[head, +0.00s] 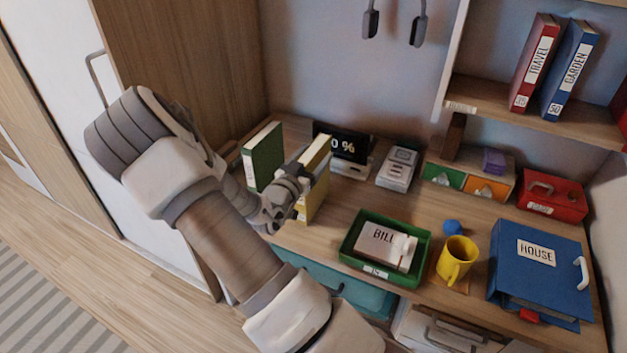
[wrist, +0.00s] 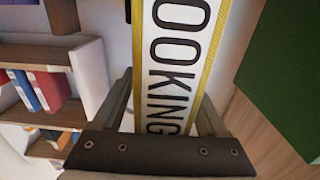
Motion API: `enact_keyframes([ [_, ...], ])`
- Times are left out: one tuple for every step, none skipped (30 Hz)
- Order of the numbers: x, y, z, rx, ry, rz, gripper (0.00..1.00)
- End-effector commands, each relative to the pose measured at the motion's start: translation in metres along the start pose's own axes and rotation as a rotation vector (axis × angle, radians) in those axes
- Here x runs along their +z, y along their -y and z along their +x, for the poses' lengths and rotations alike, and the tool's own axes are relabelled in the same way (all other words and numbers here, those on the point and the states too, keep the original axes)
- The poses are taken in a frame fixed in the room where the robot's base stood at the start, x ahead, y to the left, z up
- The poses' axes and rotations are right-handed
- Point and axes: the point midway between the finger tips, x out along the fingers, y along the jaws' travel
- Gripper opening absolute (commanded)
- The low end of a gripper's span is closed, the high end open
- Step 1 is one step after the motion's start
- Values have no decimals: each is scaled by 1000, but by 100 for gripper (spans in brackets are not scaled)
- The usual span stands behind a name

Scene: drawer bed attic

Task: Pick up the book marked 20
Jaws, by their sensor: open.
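A yellow book (head: 318,194) stands upright on the desk, with a green book (head: 263,156) upright to its left. In the wrist view the yellow book's spine (wrist: 180,60) has a white label reading "OOKING", cut off at the top. I cannot see a number 20 on it. My gripper (head: 292,190) is at the yellow book in the head view and partly hides it. In the wrist view the open fingers of my gripper (wrist: 167,98) lie on either side of the spine; I cannot tell if they touch it. The green book also shows in the wrist view (wrist: 292,75).
A dark display (head: 343,143) stands just behind the yellow book. A green tray (head: 350,249) with a "BILL" item, a yellow mug (head: 457,260) and a blue "HOUSE" binder (head: 540,275) are to the right. Shelf books include red "TRAVEL" (head: 535,62) and blue "GARDEN" (head: 569,70).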

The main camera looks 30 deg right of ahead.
Motion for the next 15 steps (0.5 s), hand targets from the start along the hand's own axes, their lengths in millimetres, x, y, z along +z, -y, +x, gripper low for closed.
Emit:
enact_keyframes([
  [0,0,0,0,0,0,75],
  [0,0,0,0,0,0,75],
  [0,0,0,0,0,0,68],
  [0,0,0,0,0,0,62],
  [0,0,0,0,0,0,57],
  [0,0,0,0,0,0,50],
  [0,0,0,0,0,0,44],
  [0,0,0,0,0,0,39],
  [0,0,0,0,0,0,32],
  [0,0,-1,0,0,0,26],
  [0,0,-1,0,0,0,21],
  [0,0,-1,0,0,0,14],
  [0,0,-1,0,0,0,8],
  [0,0,-1,0,0,0,3],
  [0,0,-1,0,0,0,0],
])
